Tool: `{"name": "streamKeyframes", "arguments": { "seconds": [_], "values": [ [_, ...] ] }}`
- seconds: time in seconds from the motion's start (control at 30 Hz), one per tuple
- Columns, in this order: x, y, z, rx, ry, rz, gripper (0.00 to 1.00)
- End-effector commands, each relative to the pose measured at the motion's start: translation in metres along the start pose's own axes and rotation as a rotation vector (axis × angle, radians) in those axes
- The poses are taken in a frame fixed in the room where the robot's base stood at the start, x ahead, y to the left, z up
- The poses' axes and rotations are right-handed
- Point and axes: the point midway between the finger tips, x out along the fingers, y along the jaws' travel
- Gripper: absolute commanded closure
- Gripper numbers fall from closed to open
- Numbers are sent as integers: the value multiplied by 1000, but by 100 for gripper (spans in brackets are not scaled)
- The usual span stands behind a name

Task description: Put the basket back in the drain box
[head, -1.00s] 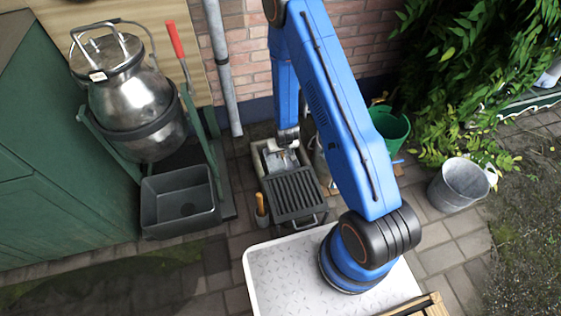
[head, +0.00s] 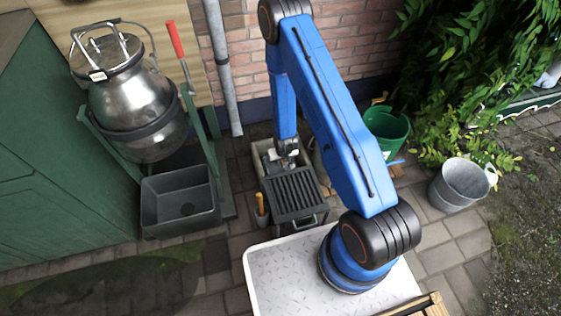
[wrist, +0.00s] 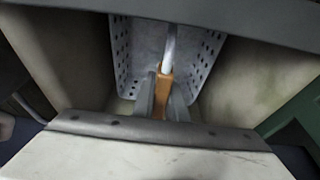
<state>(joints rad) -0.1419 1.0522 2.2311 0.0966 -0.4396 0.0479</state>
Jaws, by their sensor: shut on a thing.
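The basket (wrist: 128,65) is grey perforated metal with an orange grip (wrist: 163,90) on a pale rod. My gripper (wrist: 163,104) is shut on that grip in the wrist view. The basket is within the pale walls of the drain box (wrist: 250,80); whether it rests on the bottom I cannot tell. In the head view, my gripper (head: 286,161) is down at the drain box (head: 256,155) by the wall, and my arm and gripper hide much of the basket.
A dark slatted grate (head: 294,194) lies just in front of the box. A brush-like thing with an orange handle (head: 260,203) stands at its left. A green bucket (head: 386,130) is to the right, a grey basin (head: 180,200) to the left, and a metal bucket (head: 458,186) farther right.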

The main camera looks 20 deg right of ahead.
Motion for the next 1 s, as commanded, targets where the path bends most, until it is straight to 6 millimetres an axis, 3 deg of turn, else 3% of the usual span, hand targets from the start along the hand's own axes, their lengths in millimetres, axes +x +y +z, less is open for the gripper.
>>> {"name": "streamKeyframes", "arguments": {
  "seconds": [0.1,0.13,0.2,0.63,1.0],
  "values": [
    [2,0,1,0,0,0,100],
    [3,0,1,0,-1,0,85],
    [2,0,1,0,-1,0,69],
    [-4,0,0,0,0,0,69],
    [-55,0,-1,1,2,0,69]
  ]
}}
